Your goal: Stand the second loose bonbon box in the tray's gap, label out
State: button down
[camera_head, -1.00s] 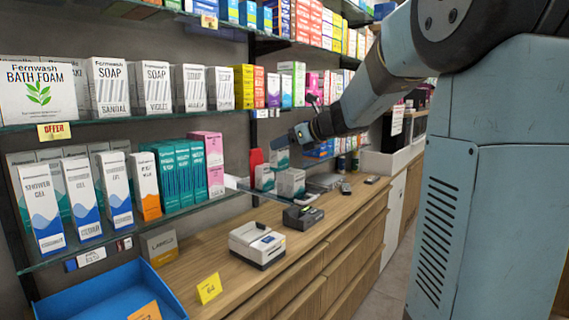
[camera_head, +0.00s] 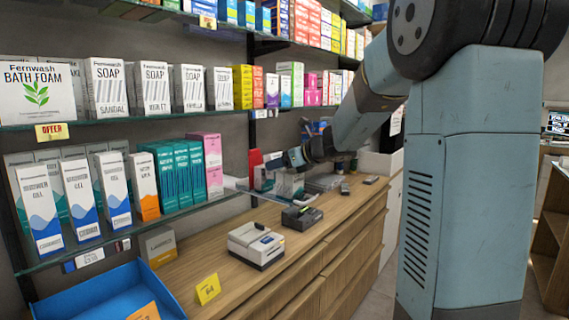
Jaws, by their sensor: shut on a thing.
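My gripper (camera_head: 285,166) is small and far off at the back of the wooden counter, low among a few small white and teal boxes. It is shut on a small box, which I take for the bonbon box; the box is mostly hidden by the jaws and its neighbours. One white and teal box (camera_head: 289,187) stands just below and right of the jaws, and another (camera_head: 262,178) stands to their left. The tray's gap and the way the held label faces cannot be made out at this distance.
A white device (camera_head: 256,246) and a dark card terminal (camera_head: 302,217) stand on the counter (camera_head: 330,241) nearer me. A glass shelf (camera_head: 150,228) with upright cartons runs along the left. A blue tray (camera_head: 90,301) lies at front left. A red object (camera_head: 255,157) stands behind the gripper.

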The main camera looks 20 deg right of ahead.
jog(key=shift+f, duration=0.6)
jog(key=shift+c, duration=1.6)
grip_release()
jog(key=shift+s+f, duration=0.1)
